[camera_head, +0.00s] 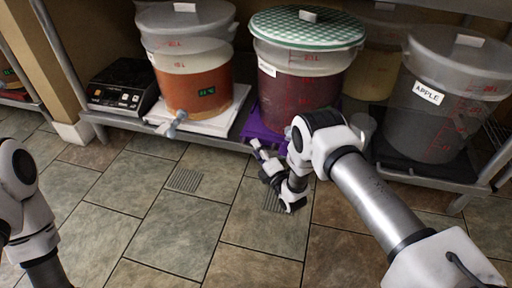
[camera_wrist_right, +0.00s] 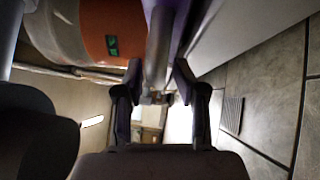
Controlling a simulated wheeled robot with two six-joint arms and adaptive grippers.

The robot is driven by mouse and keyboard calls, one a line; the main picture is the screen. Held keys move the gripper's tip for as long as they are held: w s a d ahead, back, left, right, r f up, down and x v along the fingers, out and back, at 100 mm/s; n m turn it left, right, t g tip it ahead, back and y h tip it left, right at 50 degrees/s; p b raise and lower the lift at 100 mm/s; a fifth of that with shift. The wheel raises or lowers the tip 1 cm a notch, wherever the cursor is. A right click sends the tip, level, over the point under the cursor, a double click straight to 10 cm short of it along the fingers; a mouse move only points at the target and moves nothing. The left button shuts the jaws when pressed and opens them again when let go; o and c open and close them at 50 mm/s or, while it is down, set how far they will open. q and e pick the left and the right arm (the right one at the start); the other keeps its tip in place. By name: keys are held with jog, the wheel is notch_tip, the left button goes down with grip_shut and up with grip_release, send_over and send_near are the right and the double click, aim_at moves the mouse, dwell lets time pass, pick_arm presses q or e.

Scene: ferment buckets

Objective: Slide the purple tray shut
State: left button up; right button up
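The purple tray (camera_head: 256,134) is on the low shelf in the head view, under a bucket of dark red liquid (camera_head: 300,97) with a green checked lid. Its front right part is hidden behind my right arm and the bucket's tap. My right gripper (camera_head: 276,178) is low in front of the tray, near the tap. In the right wrist view its two fingers (camera_wrist_right: 159,84) are spread apart, with a grey tube-like part, seemingly the tap, showing between and beyond them. I see no grip on the tray. My left arm shows at the left edge, but its gripper is out of view.
A bucket of orange liquid (camera_head: 195,88) with a tap stands on a white tray (camera_head: 215,122) to the left, beside a black scale (camera_head: 122,88). A grey bucket labelled APPLE (camera_head: 440,105) stands on a dark tray to the right. The tiled floor (camera_head: 170,230) in front is clear.

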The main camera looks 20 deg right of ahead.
jog(key=v, duration=0.7)
